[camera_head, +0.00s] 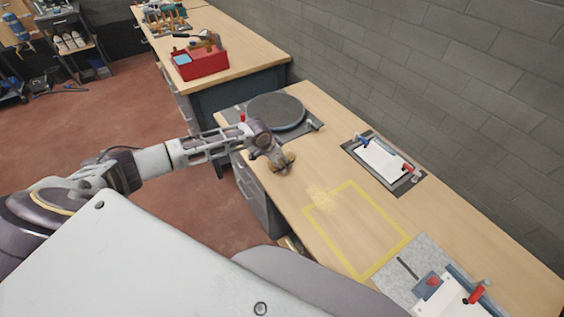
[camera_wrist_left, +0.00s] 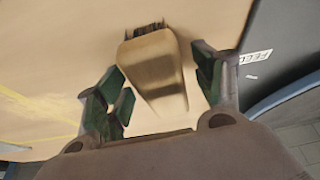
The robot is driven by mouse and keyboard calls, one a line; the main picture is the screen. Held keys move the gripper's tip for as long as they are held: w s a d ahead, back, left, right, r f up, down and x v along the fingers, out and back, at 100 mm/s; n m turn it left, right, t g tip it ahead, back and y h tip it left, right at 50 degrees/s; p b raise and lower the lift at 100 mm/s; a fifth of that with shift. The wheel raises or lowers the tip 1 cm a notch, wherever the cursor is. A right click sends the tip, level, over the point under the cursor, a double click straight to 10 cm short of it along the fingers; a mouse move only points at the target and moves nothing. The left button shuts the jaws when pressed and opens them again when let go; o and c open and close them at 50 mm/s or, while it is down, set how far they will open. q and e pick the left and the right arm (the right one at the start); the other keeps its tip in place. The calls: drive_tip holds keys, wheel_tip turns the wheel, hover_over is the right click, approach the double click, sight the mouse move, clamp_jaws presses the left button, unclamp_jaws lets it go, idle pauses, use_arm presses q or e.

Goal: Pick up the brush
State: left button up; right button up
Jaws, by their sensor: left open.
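The brush (camera_wrist_left: 155,67) lies on the wooden workbench, with a light wooden body and dark bristles at its far end in the left wrist view. My left gripper (camera_wrist_left: 158,88) is open, with its green-padded fingers on either side of the brush and a gap showing beside it. In the head view my left gripper (camera_head: 282,163) is low over the bench near its front edge, and it hides most of the brush there. My right gripper is not in view.
A round dark turntable (camera_head: 276,111) stands behind the gripper. A yellow taped square (camera_head: 357,229) marks the bench to the right. A clipboard-like fixture (camera_head: 384,161) lies near the wall, and a red toolbox (camera_head: 200,62) stands on the far bench.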

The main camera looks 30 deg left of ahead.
use_arm(q)
drive_tip(key=c, duration=1.2)
drive_tip(key=shift+o, duration=0.2)
drive_tip(key=shift+r, duration=0.15)
drive_tip(key=shift+r+b, duration=0.3)
drive_tip(key=shift+r, duration=4.6)
drive_tip(key=o, duration=0.5)
drive_tip(key=shift+c, duration=0.2)
drive_tip(key=c, duration=0.3)
